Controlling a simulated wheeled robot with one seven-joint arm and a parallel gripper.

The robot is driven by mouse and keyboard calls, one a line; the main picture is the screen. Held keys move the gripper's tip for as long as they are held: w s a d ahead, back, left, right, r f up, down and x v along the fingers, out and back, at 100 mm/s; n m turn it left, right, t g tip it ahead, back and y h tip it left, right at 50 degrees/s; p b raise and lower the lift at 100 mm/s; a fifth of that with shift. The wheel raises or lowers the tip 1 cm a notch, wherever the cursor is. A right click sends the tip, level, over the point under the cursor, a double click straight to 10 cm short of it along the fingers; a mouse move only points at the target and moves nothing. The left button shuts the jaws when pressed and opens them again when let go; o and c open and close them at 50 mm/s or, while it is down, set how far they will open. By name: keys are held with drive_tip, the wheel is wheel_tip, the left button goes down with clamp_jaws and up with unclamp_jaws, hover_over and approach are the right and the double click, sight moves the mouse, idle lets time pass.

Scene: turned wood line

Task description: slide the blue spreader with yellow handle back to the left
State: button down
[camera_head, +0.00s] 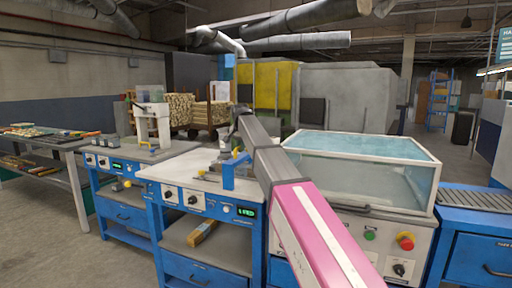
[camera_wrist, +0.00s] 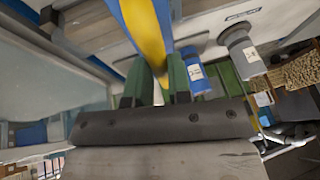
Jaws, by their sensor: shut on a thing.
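The blue spreader (camera_head: 229,172) stands on the pale top of the middle blue workstation, just left of my arm in the head view. Its yellow handle (camera_wrist: 148,35) shows in the wrist view as a yellow band with blue beside it, running between my green fingers. My gripper (camera_wrist: 158,82) is shut on this handle. In the head view my arm link hides most of the gripper and the right side of the spreader.
A glass-topped cabinet (camera_head: 368,170) stands close to the right of the workstation (camera_head: 180,165). A left workstation (camera_head: 120,155) carries a white press (camera_head: 154,125). In the wrist view a blue can (camera_wrist: 198,77) and grey cylinder (camera_wrist: 240,50) are close to my fingers.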

drive_tip(key=w+a, duration=0.5)
drive_tip(key=a, duration=0.7)
drive_tip(key=w+a, duration=0.4)
drive_tip(key=a, duration=0.7)
drive_tip(key=w+a, duration=0.5)
drive_tip(key=a, duration=0.7)
drive_tip(key=shift+w+a, duration=0.3)
drive_tip(key=shift+w, duration=0.05)
drive_tip(key=c, duration=1.1)
unclamp_jaws()
drive_tip(key=shift+a, duration=0.15)
drive_tip(key=shift+o, duration=0.2)
drive_tip(key=v, duration=1)
drive_tip(key=shift+s+r, duration=0.2)
drive_tip(key=shift+r, duration=0.15)
